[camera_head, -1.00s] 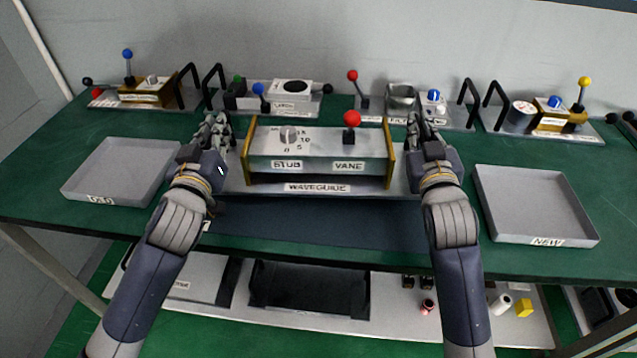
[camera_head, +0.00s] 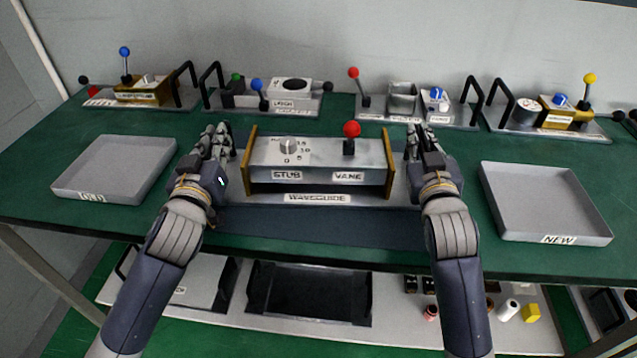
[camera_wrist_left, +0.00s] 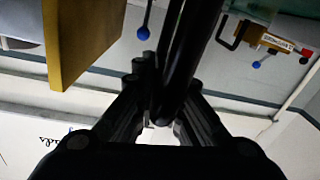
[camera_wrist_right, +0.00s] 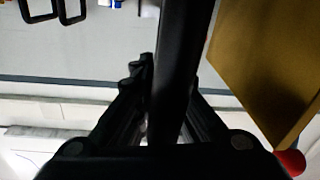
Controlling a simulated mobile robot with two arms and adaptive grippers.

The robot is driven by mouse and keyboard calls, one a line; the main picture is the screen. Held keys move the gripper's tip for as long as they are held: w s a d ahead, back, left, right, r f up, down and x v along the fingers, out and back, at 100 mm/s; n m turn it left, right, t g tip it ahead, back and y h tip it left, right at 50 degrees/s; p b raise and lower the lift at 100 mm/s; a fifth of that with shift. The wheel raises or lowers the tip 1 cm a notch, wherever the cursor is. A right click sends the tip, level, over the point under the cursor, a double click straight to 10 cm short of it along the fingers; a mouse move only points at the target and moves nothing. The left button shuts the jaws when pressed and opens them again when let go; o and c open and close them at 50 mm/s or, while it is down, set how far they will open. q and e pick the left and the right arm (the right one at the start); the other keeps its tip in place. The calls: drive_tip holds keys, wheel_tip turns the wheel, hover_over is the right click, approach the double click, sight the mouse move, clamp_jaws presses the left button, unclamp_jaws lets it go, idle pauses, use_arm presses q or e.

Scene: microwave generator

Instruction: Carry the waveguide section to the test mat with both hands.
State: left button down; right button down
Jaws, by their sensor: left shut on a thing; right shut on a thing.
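The waveguide section (camera_head: 318,155) is a grey box with brass end plates, a STUB dial and a red-balled VANE lever, on a grey base labelled WAVEGUIDE. My left gripper (camera_head: 218,143) is shut on its left black handle (camera_wrist_left: 185,55), and my right gripper (camera_head: 423,145) is shut on its right black handle (camera_wrist_right: 180,60). The section looks level between them. The dark blue test mat (camera_head: 320,228) shows in front of and below the base; its rear part is hidden. I cannot tell whether the base touches it.
An OLD tray (camera_head: 113,168) lies left and a NEW tray (camera_head: 545,200) right, both empty. Several lever units stand along the back, including a brass one (camera_head: 145,90) and a grey one (camera_head: 265,100). The bench's front edge is close; a lower shelf (camera_head: 210,300) holds small parts.

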use_arm(q)
drive_tip(key=c, duration=2.1)
unclamp_jaws()
drive_tip(key=shift+f, duration=0.15)
use_arm(e)
drive_tip(key=c, duration=2.1)
unclamp_jaws()
drive_tip(key=shift+f, duration=0.2)
use_arm(q)
drive_tip(key=o, duration=0.4)
use_arm(e)
drive_tip(key=o, duration=0.4)
drive_tip(key=shift+r, duration=0.1)
use_arm(q)
drive_tip(key=shift+s, duration=0.15)
use_arm(e)
drive_tip(key=shift+s, duration=0.1)
drive_tip(key=shift+s, duration=0.4)
use_arm(q)
drive_tip(key=s, duration=1.2)
drive_tip(key=shift+a, duration=0.3)
use_arm(e)
drive_tip(key=s, duration=1.1)
drive_tip(key=shift+s+a, duration=0.15)
drive_tip(key=shift+a, duration=0.15)
